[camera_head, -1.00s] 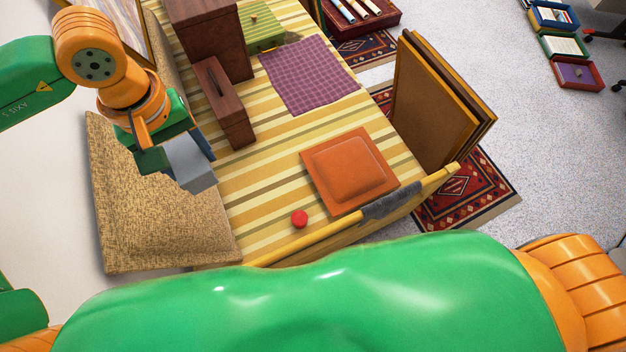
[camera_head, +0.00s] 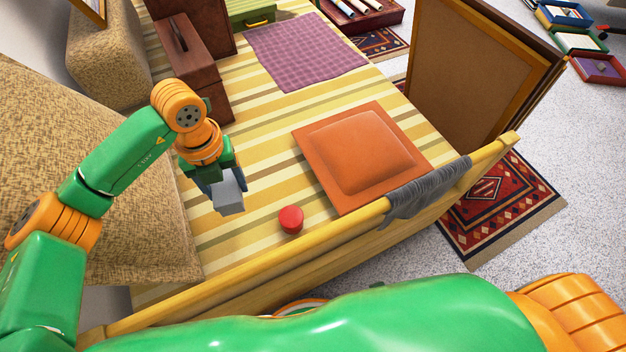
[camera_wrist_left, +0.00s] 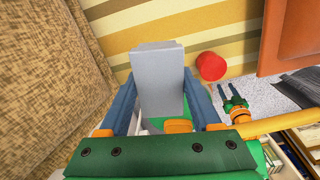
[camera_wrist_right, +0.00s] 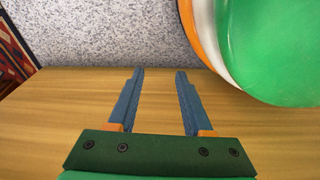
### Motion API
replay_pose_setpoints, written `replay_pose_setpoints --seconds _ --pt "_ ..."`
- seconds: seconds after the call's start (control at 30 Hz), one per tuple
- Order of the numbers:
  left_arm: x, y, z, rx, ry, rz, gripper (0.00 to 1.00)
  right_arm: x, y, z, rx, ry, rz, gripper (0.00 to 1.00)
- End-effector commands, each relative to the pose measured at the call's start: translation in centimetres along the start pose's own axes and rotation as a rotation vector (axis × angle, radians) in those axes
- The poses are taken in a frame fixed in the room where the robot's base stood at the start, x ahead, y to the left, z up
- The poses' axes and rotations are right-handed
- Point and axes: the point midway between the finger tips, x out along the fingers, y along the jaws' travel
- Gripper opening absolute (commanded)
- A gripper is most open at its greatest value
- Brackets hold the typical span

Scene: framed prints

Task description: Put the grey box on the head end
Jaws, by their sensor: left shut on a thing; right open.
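The grey box (camera_head: 229,194) is held between the fingers of my left gripper (camera_head: 222,186), above the striped bed (camera_head: 262,122). It also shows in the left wrist view (camera_wrist_left: 157,72), gripped between the blue fingers. An orange cushion (camera_head: 358,152) lies flat on the bed at the near right, and a red round thing (camera_head: 291,219) sits near the yellow rail, to the right of the box. My right gripper (camera_wrist_right: 158,75) is open and empty in the right wrist view, in front of a wooden surface. Which bed end is the head end is not clear.
A yellow rail (camera_head: 240,276) with a grey cloth (camera_head: 430,190) runs along the near edge. A purple checked cloth (camera_head: 305,50), a brown box with a handle (camera_head: 187,60) and a green case (camera_head: 252,12) lie further back. Framed panels (camera_head: 470,80) stand at right.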

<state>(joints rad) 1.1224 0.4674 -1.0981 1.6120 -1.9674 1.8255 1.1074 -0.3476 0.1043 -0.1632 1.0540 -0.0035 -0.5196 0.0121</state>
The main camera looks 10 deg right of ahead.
Motion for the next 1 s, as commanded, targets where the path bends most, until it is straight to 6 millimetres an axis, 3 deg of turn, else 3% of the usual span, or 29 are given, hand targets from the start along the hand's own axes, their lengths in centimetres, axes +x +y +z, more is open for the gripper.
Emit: replay_pose_setpoints --seconds 0.03,0.27,0.6,0.7,1.0 --pt "1.8 -0.1 -0.1 -0.066 0.001 -0.001 0.02 1.4 0.0 0.1 0.001 0.003 0.001 0.5" --pt "2.5 -0.1 -0.1 -0.177 -0.001 0.0 0.02 1.4 0.0 -0.2 0.001 0.004 0.001 0.5" --pt "10.2 0.0 -0.2 -0.173 0.002 0.001 0.02 1.8 -1.2 -2.2 0.006 0.014 -0.019 0.5" --pt "11.8 -0.1 -0.1 -0.172 0.0 0.0 0.02 0.9 -1.2 -3.5 0.009 0.025 -0.02 0.5" --pt "12.1 0.0 -0.1 -0.171 -0.002 0.0 0.02 0.3 -1.1 -3.9 0.01 0.024 -0.02 0.5"
